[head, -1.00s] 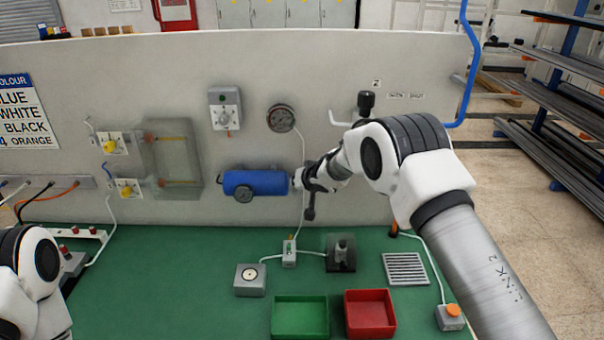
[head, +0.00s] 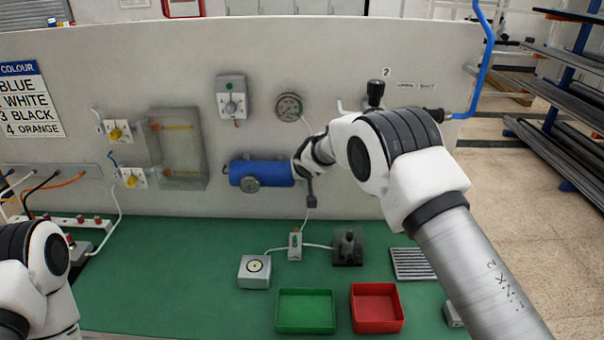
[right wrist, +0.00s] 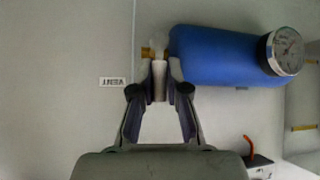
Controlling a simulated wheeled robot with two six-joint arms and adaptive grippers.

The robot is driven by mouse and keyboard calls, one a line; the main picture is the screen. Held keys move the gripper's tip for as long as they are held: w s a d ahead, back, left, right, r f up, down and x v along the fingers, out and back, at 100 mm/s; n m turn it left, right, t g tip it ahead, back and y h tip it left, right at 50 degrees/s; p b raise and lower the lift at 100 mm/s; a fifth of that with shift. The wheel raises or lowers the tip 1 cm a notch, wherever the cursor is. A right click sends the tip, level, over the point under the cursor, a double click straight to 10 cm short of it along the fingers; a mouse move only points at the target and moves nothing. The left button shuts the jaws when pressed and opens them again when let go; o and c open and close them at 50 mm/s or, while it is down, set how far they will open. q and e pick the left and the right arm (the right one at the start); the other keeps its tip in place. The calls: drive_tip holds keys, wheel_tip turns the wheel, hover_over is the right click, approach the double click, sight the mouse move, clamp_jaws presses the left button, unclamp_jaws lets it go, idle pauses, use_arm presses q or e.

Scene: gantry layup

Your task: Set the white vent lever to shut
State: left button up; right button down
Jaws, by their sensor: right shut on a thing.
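The blue tank (head: 262,174) is mounted on the grey panel, with a round gauge on its lower front. In the right wrist view the tank (right wrist: 215,55) has a brass fitting (right wrist: 147,53) at its end. The white vent lever (right wrist: 159,82) is at that fitting and points away from it, across the tank's long axis. My right gripper (right wrist: 159,90) is shut on the lever, one finger on each side. In the head view my right wrist hides the lever and the fingertips. My left arm shows at the lower left, but its gripper is out of view.
A small label (right wrist: 115,82) is beside the lever. A panel gauge (head: 289,107) and a grey switch box (head: 231,97) are above the tank. Below, the green bench holds a green tray (head: 305,329), a red tray (head: 377,328) and small fixtures. The bench's left-centre is clear.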

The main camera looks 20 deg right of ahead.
drive_tip(key=c, duration=1.2)
unclamp_jaws()
drive_tip(key=shift+f, duration=0.1)
drive_tip(key=shift+o, duration=0.2)
drive_tip(key=shift+s+r, duration=0.25)
drive_tip(key=shift+r, duration=0.15)
drive_tip(key=v, duration=1.1)
drive_tip(key=shift+f, duration=0.1)
drive_tip(key=shift+a, duration=0.1)
